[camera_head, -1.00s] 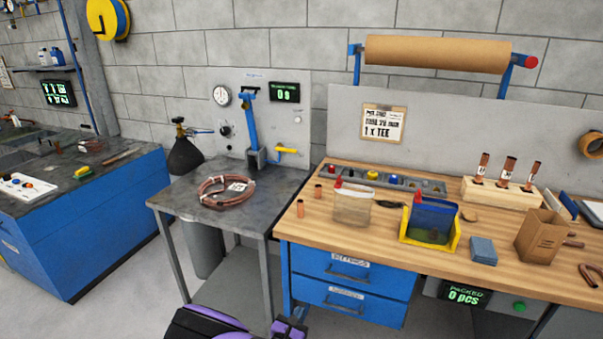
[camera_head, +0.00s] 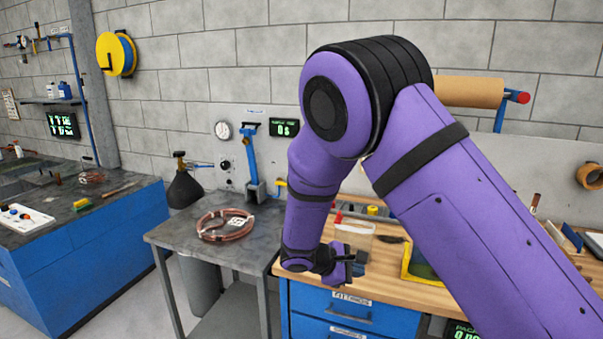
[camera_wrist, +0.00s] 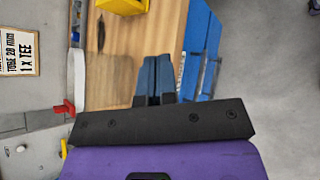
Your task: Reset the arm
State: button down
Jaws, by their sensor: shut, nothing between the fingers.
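My purple arm is raised and bent across the right half of the head view. My gripper (camera_head: 352,263) points to the right at its lower end, over the front left part of the wooden workbench (camera_head: 395,285). In the wrist view the two dark fingers of my gripper (camera_wrist: 153,78) lie together with nothing between them. The bench top (camera_wrist: 140,35) shows beyond them. My arm hides much of the bench and what stands on it.
A grey metal table (camera_head: 180,237) with a copper coil (camera_head: 226,224) stands left of the bench. A clear bin (camera_head: 355,236) and a yellow bin (camera_head: 425,282) stand on the bench. Blue drawers (camera_head: 350,305) sit below. A paper roll (camera_head: 470,92) hangs behind.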

jog(key=s+d+r+m+g+y, duration=0.1)
jog(key=s+d+r+m+y, duration=0.2)
jog(key=r, duration=0.4)
jog(key=s+d+r+m+g+y, duration=0.1)
jog(key=s+d+r+m, duration=0.1)
jog(key=s+d+r, duration=0.35)
jog(key=s+d+r+m+g+y, duration=0.1)
jog(key=s+d+r+m+y, duration=0.15)
jog(key=d+r, duration=0.4)
jog(key=s+d+r+m+t+y, duration=0.1)
jog(key=s+r, duration=0.4)
jog(key=s, duration=0.5)
jog(key=s+d+r+m+t+y, duration=0.1)
jog(key=s+r+m+t+y, duration=0.2)
jog(key=s, duration=0.7)
jog(key=shift+r+m+t, duration=0.4)
jog(key=shift+r+m, duration=0.75)
jog(key=shift+m, duration=0.3)
jog(key=shift+w+y, duration=0.15)
jog(key=shift+y, duration=0.1)
